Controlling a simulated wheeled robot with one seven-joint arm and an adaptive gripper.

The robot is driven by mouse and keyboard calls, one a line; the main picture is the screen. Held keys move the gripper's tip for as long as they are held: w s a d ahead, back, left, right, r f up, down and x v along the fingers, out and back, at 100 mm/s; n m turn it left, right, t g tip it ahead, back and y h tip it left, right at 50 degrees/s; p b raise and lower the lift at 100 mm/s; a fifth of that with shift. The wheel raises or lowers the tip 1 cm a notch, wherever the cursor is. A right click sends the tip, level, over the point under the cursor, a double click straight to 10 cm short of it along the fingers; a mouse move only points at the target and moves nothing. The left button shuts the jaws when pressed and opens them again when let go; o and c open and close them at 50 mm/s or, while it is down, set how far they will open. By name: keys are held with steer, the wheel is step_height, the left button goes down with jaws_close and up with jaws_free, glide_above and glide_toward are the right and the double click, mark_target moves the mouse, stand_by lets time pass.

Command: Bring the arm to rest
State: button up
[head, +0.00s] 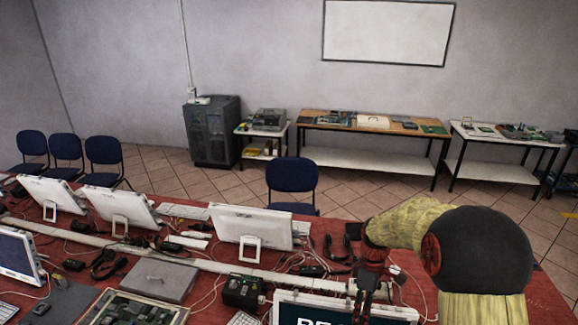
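My arm (410,222) enters at the lower right, with a pale yellow cover and a large dark round joint. It bends to the left, and its end points down over the red-topped table (350,210).
The table is crowded with white monitors (252,228), a grey flat box (160,280), a black box (242,291) and tangled cables. A blue chair (292,178) stands behind it. Side tables (375,127) and a dark cabinet (211,132) line the wall. Tiled floor lies between.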

steer(key=s+a+m+t+b, duration=0.2)
steer(key=s+m+t+b, duration=0.6)
steer(key=s+b, duration=1.5)
steer(key=m+b, duration=0.1)
steer(key=m, duration=0.2)
steer(key=shift+s+a+m, duration=0.25)
steer(key=shift+a+m, duration=0.15)
